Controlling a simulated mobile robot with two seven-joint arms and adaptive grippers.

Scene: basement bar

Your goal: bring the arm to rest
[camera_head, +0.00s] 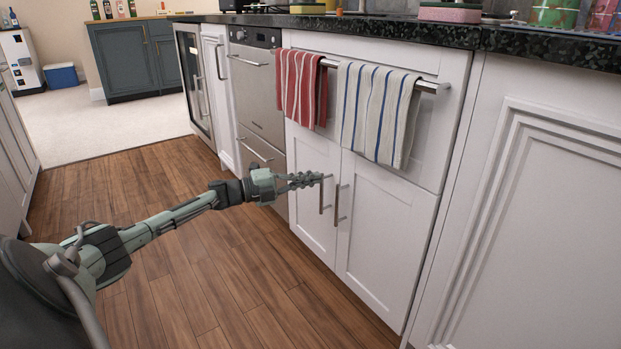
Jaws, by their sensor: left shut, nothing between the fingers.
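My left arm (165,221) comes in from the lower left and stretches toward the white cabinet. My left gripper (312,179) is shut and empty. In the picture its fingertips lie beside the upper end of the left door's bar handle (322,194); I cannot tell whether they touch it. The two lower cabinet doors (376,240) look closed. My right gripper is not in view.
A red striped towel (301,87) and a white-blue striped towel (377,112) hang on a rail above the doors. A dark countertop (400,31) runs above. A steel appliance (256,92) stands left of the cabinet. Wooden floor (215,285) is clear.

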